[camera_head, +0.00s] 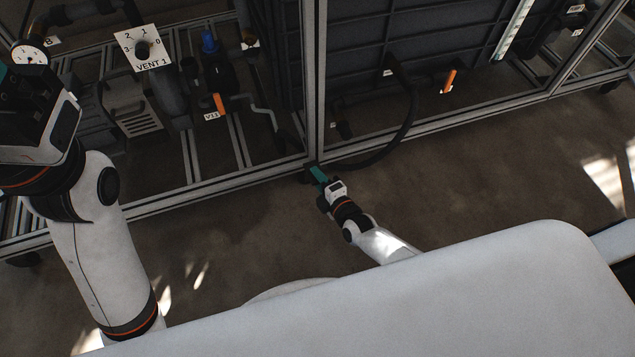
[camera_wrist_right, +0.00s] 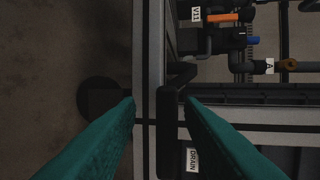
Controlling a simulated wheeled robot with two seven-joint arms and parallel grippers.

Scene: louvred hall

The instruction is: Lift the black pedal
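The black pedal (camera_wrist_right: 168,135) shows in the right wrist view as a dark bar at the frame's lower rail, beside a DRAIN label (camera_wrist_right: 193,160). In the head view it is a small dark shape (camera_head: 308,173) at the foot of the upright post. My right gripper (camera_wrist_right: 160,101) is open, its teal fingers on either side of the pedal's line; I cannot tell whether they touch it. The right gripper (camera_head: 319,174) is also low by the post in the head view. My left gripper is at the left edge, its fingers mostly cut off.
The metal frame's lower rail (camera_head: 235,181) runs across the view. Behind it are a VENT 1 dial (camera_head: 143,48), an orange V11 handle (camera_head: 219,103) and another orange handle (camera_head: 449,80). A black hose (camera_head: 405,130) curves beside the post. The floor (camera_head: 480,180) in front is clear.

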